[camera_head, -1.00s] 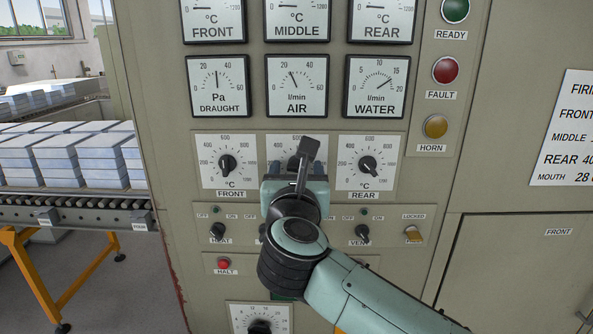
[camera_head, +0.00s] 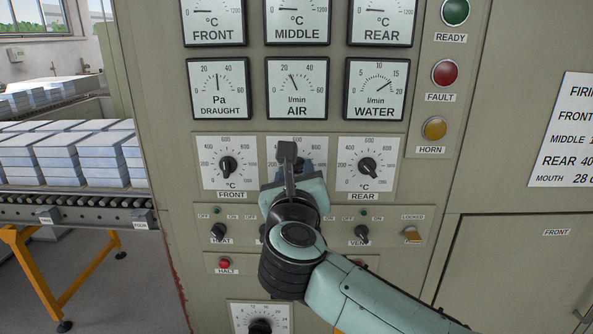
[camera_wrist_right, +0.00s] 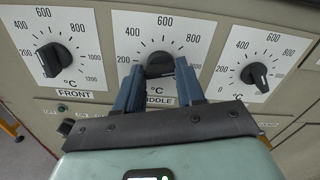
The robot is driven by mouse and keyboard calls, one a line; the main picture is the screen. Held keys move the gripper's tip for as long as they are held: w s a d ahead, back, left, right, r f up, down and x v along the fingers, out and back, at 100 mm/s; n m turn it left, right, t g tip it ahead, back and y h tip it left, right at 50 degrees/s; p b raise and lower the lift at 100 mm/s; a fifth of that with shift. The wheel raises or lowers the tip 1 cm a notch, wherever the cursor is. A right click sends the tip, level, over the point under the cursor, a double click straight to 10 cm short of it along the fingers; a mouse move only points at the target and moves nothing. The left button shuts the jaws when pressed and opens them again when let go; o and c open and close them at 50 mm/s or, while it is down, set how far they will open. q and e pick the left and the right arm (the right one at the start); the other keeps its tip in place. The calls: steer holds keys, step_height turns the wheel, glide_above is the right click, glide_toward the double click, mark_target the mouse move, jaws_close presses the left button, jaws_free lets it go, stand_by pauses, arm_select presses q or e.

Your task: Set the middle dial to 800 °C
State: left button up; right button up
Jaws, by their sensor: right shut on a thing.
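The middle dial (camera_head: 306,165) is a black knob on a white scale plate between the front and rear dials. In the head view my right gripper (camera_head: 288,160) covers much of it. In the right wrist view the middle dial's knob (camera_wrist_right: 160,64) sits between the two blue fingers of my right gripper (camera_wrist_right: 159,78), which is shut on it. The 400, 600 and 800 marks show above the knob. The knob's pointer is hard to make out, so I cannot tell its setting. My left gripper is not in view.
The front dial (camera_head: 228,167) and rear dial (camera_head: 367,168) stand close on either side. Gauges, such as the air gauge (camera_head: 297,88), are above. Small switches, such as the vent switch (camera_head: 362,233), and the halt button (camera_head: 224,264) are below.

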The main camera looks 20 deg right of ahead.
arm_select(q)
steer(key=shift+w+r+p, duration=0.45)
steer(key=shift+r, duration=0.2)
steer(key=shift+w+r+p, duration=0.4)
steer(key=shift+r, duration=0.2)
arm_select(e)
steer(key=n, duration=0.5)
steer(key=shift+n, duration=0.3)
steer(key=shift+f, duration=0.1)
steer(key=o, duration=1)
steer(key=shift+o, duration=0.2)
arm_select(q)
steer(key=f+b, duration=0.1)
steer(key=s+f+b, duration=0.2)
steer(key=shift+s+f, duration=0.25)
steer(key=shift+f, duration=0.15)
arm_select(e)
steer(key=v, duration=1.3)
steer(key=shift+s, duration=0.2)
